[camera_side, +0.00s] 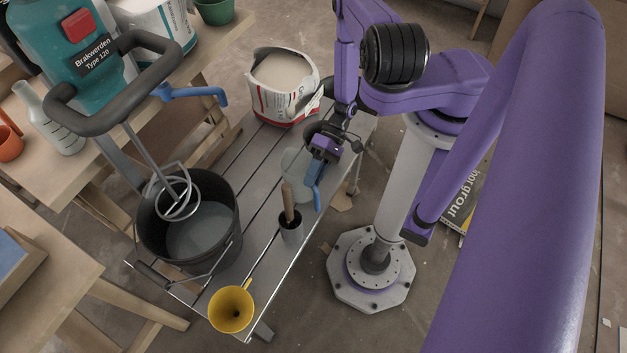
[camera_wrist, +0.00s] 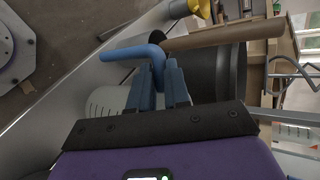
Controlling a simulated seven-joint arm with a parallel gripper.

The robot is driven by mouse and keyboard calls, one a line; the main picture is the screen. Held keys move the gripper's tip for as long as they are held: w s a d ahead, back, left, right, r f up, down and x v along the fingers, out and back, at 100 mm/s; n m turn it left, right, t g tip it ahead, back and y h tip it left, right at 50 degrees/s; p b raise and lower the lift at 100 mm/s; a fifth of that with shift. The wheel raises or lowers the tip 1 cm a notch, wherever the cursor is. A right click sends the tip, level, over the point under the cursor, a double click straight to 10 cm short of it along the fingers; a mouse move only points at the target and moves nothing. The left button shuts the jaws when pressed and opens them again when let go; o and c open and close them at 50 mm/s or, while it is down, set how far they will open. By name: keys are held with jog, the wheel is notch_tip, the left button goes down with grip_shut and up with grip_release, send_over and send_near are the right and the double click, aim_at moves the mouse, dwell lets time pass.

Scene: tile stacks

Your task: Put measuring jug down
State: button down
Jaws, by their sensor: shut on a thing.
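The measuring jug (camera_side: 293,162) is pale and see-through, with a blue handle. It is at the right side of the slatted metal platform (camera_side: 262,215), partly hidden by my gripper (camera_side: 318,168). In the wrist view my gripper (camera_wrist: 159,82) is shut on the blue handle (camera_wrist: 128,54). The jug's clear wall with graduation marks (camera_wrist: 104,101) shows beside and behind the fingers. I cannot tell whether the jug's base touches the platform.
A yellow funnel (camera_side: 231,309) is at the front; an open bag (camera_side: 275,95) is behind.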

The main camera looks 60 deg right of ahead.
jog(key=shift+t, duration=0.3)
jog(key=r, duration=0.7)
jog(key=shift+w+a+r, duration=0.25)
jog(key=shift+w+a, duration=0.05)
jog(key=w+r+m+t+h, duration=0.3)
jog(key=w+m+t, duration=0.4)
jog(key=w, duration=0.2)
jog(key=w+a+f, duration=0.3)
jog(key=w+f, duration=1)
jog(key=shift+w, duration=0.4)
jog(key=shift+f, duration=0.15)
